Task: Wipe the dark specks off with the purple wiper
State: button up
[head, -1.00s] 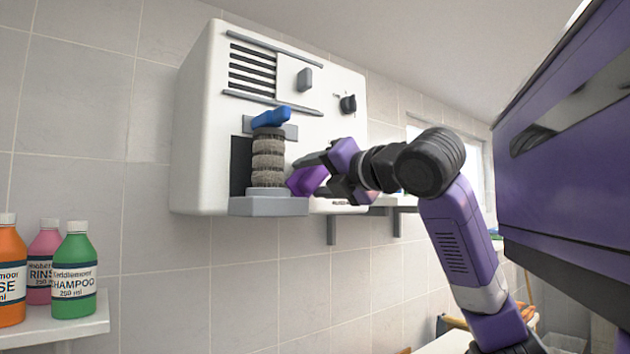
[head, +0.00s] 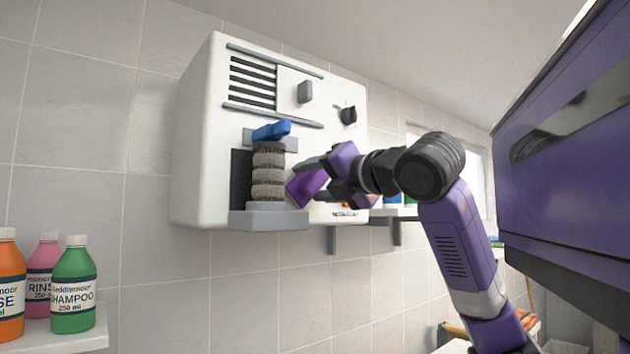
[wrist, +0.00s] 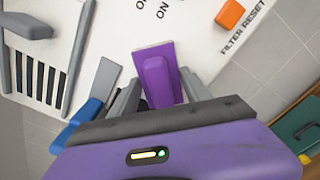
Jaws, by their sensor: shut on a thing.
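The purple wiper (head: 305,186) is held in my gripper (head: 328,178), close in front of the white wall unit (head: 205,150). In the wrist view the wiper (wrist: 154,62) sticks out between the grey fingers of my gripper (wrist: 158,92), its flat end over the white panel. I cannot tell whether it touches the panel. No dark specks can be made out in either view; the wiper and gripper hide part of the panel.
A blue lever (head: 271,131) and a stack of ribbed grey rolls (head: 268,172) on a grey ledge (head: 268,218) stand just left of the wiper. The panel has a vent (head: 252,82), a black knob (head: 348,115) and an orange button (wrist: 229,14). Bottles (head: 72,290) stand lower left.

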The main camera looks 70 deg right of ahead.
jog(key=shift+f+b, duration=1.35)
jog(key=shift+f, duration=0.85)
